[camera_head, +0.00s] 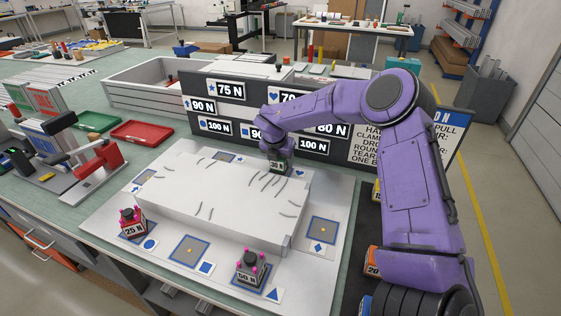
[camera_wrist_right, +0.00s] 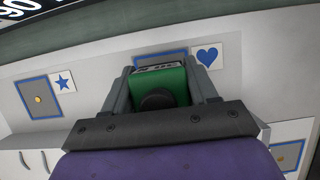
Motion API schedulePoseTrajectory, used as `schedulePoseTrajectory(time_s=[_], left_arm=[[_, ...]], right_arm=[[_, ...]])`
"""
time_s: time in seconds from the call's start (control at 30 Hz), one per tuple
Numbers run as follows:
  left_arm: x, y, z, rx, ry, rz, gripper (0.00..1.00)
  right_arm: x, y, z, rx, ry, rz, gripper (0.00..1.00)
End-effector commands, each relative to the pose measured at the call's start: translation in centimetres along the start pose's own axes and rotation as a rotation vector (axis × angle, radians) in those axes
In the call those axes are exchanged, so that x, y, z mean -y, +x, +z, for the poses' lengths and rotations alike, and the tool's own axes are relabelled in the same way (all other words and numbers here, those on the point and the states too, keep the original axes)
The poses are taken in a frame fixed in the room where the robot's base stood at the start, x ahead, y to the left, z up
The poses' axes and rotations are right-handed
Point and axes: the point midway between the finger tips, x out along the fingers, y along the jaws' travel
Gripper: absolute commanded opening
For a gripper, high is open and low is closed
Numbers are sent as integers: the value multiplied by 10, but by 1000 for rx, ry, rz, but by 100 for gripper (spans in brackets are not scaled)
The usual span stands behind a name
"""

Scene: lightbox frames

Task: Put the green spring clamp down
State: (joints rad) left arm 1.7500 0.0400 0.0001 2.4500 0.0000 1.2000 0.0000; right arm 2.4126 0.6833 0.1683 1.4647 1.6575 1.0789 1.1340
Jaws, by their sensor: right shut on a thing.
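The green spring clamp (camera_head: 279,167) hangs upright in my right gripper (camera_head: 277,156), behind the far edge of the white block (camera_head: 225,195). Its label seems to read 30 N. In the right wrist view the green clamp (camera_wrist_right: 162,88) sits between the two grey fingers of the gripper (camera_wrist_right: 162,82), which is shut on it. A blue-outlined square (camera_wrist_right: 150,58) beside a blue heart card (camera_wrist_right: 207,56) lies just beyond the clamp and is partly hidden by it. I cannot tell whether the clamp touches the board. My left gripper is not in view.
Clamps marked 25 N (camera_head: 133,224) and 50 N (camera_head: 250,268) stand on the white board's near side. A dark sign panel (camera_head: 225,110) stands close behind my gripper. Orange-labelled clamps (camera_head: 372,261) are at right.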

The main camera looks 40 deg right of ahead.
Motion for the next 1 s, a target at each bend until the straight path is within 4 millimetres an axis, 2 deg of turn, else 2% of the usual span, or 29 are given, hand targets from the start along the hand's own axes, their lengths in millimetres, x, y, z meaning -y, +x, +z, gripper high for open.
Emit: schedulePoseTrajectory(time_s=[0.1, 0.47, 0.5, 0.53, 0.57, 0.83, 0.93, 1.0], left_arm=[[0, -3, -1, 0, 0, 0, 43], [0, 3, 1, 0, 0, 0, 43], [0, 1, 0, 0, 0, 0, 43], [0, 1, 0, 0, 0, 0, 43], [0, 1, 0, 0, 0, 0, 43], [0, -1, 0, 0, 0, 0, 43], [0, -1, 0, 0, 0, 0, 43], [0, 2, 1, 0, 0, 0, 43]], right_arm=[[0, 14, -6, 0, -1, -1, 17], [0, 20, -9, 0, 1, 2, 17], [0, 18, -9, -1, 0, 1, 71], [0, 18, -9, -1, 0, 1, 80], [0, 18, -9, -1, 0, 1, 83], [0, 16, -8, 0, 0, 1, 83], [-1, 9, -7, 1, 1, 3, 83], [-1, -5, -7, 1, 2, 6, 83]])
